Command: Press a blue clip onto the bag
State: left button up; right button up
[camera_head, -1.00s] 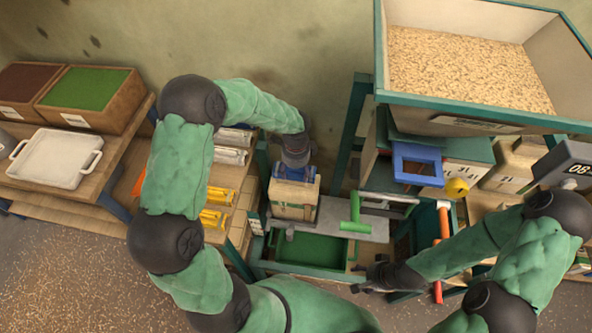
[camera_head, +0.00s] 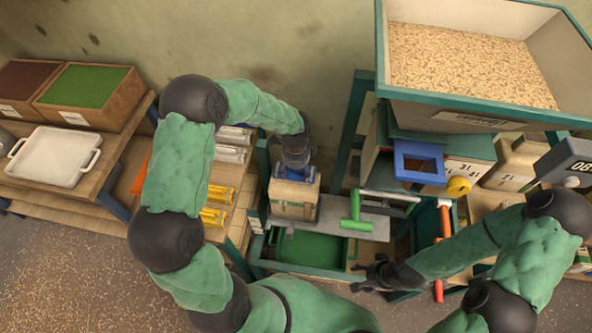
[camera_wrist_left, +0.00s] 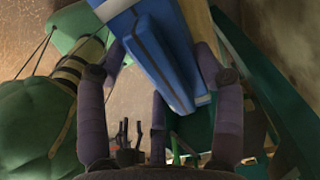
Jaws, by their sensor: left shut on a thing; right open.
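The bag (camera_head: 293,202) is a tan, boxy sack with a dark label, upright on a grey platform in the head view. A blue clip (camera_head: 296,177) lies along its top edge. My left gripper (camera_head: 295,162) is above the bag, shut on the blue clip. In the left wrist view the blue clip (camera_wrist_left: 162,50) fills the space between the fingers, with a tan strip of the bag (camera_wrist_left: 200,25) beside it. Whether the clip is fully seated is hidden. My right gripper (camera_head: 368,276) is open and empty, right of the green bin.
A green-handled lever (camera_head: 355,208) stands right of the bag. A green bin (camera_head: 308,248) is below the platform. A grain hopper (camera_head: 470,65) and blue-framed chute (camera_head: 419,160) are at right. A white tray (camera_head: 55,157) and yellow clips (camera_head: 215,205) lie on the left shelves.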

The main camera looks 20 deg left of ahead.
pick_arm(q)
jog(key=shift+f, duration=0.1)
jog(key=o, duration=1.2)
notch_tip(320, 180, up, 12)
dwell(0.6)
